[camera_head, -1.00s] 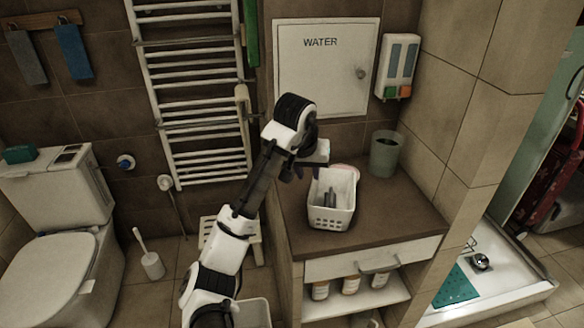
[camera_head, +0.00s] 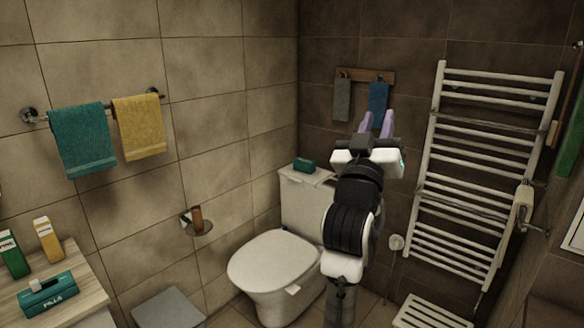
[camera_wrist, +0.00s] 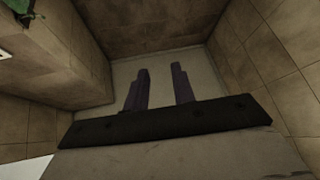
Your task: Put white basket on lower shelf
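My gripper (camera_head: 377,120) is raised in front of the dark tiled wall, above the toilet, with its two purple fingers apart and nothing between them. The wrist view also shows the fingers (camera_wrist: 161,84) apart and empty, with bare tiled surfaces beyond. The white basket is not in either present view. The lower shelf is not in view either.
A toilet (camera_head: 275,265) stands behind my arm. A white towel radiator (camera_head: 475,170) is on the wall to the right, with a slatted white stool (camera_head: 430,314) below. A counter (camera_head: 80,290) with boxes is at lower left. Towels (camera_head: 84,140) hang on the left wall.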

